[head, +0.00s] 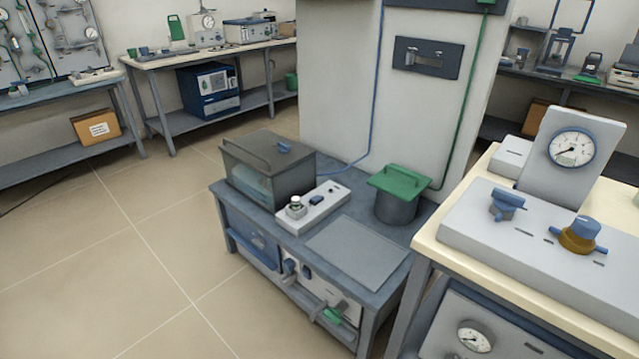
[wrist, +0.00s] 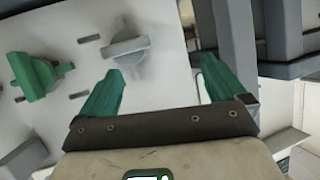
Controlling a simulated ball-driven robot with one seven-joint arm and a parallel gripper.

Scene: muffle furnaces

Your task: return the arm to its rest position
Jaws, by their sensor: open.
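My gripper (wrist: 162,66) shows in the wrist view with its two green fingers spread apart and nothing between them. Beyond the left fingertip is a grey valve handle (wrist: 125,47) on a white panel (wrist: 60,110). A green valve handle (wrist: 35,76) sits farther left on the same panel. I cannot tell whether the fingertip touches the panel. I cannot make out my gripper or arm in the head view.
A low bench (head: 268,224) carries a grey lidded box (head: 268,170), a small control box (head: 318,207) and a green-lidded pot (head: 396,205). A cream-topped table (head: 432,240) with a gauge (head: 571,148) stands at right. Tiled floor (head: 110,260) is clear at left. Grey posts (wrist: 232,45) stand near the right finger.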

